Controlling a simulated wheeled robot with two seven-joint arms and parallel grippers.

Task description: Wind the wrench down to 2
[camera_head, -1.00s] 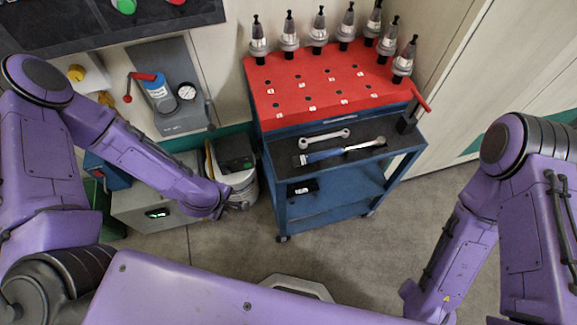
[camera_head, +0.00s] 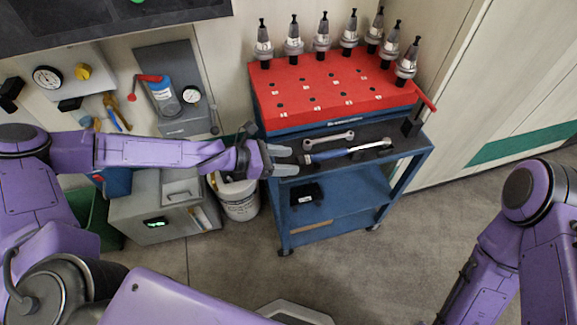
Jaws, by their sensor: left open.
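A torque wrench (camera_head: 340,153) with a blue grip and silver ratchet head lies on the dark shelf (camera_head: 410,143) of the blue cart, below the red top. Its scale is too small to read. My left gripper (camera_head: 287,160) is open, its two pale fingers pointing right at the shelf's left edge, just left of the wrench's grip end. It holds nothing. My right arm shows at the lower right, with its gripper out of view.
A combination spanner (camera_head: 328,140) lies just behind the wrench. Several tool holders (camera_head: 322,42) stand along the red top (camera_head: 335,95). A small black box (camera_head: 305,195) sits on the lower shelf. A white bucket (camera_head: 238,203) stands left of the cart. Floor in front is clear.

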